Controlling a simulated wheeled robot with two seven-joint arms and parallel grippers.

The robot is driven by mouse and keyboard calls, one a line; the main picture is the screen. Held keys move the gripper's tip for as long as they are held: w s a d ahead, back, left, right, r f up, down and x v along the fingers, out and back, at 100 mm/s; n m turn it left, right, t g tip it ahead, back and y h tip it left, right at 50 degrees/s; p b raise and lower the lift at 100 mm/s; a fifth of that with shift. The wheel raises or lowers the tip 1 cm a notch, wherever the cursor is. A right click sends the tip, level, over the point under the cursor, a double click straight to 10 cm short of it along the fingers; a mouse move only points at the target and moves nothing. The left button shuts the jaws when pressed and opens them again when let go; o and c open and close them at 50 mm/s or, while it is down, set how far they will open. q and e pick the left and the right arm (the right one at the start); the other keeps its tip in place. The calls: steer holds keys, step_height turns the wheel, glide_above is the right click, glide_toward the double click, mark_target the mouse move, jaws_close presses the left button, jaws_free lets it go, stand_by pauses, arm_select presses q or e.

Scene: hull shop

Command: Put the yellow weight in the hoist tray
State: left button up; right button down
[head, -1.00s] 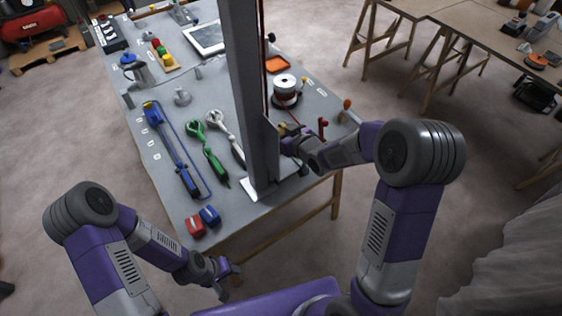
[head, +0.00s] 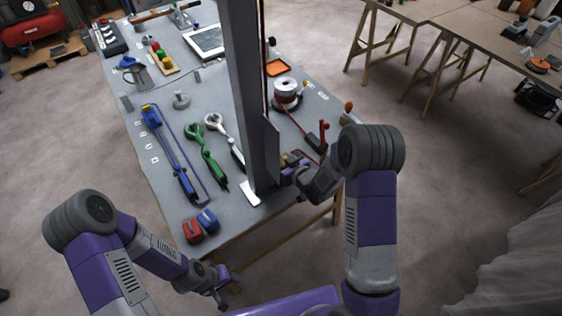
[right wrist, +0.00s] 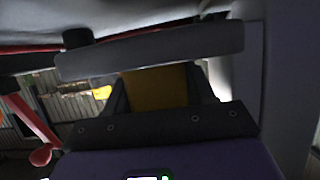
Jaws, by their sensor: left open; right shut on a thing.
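The yellow weight (right wrist: 158,88) shows in the right wrist view between the fingers of my right gripper (right wrist: 160,92), which is shut on it. In the head view my right gripper (head: 289,168) is beside the lower end of the grey hoist post, on its right side. The weight is mostly hidden there. An orange-rimmed tray (head: 268,73) with a grey inside is farther back, just right of the post; I cannot tell whether it hangs or rests. My left gripper (head: 221,293) is open and empty, low in front of the table's near edge.
The tall grey post (head: 253,100) stands near the table's right side. A cord spool (head: 286,91) and a red-handled part (head: 323,133) are right of it. Green-handled tools (head: 210,163), a blue clamp (head: 172,150) and red and blue blocks (head: 193,231) lie left.

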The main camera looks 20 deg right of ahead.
steer(key=shift+r, duration=0.15)
steer(key=c, duration=0.7)
jaws_free()
steer(key=shift+f, duration=0.2)
steer(key=shift+r, duration=0.2)
steer(key=p+v, duration=0.1)
steer(key=v, duration=1.1)
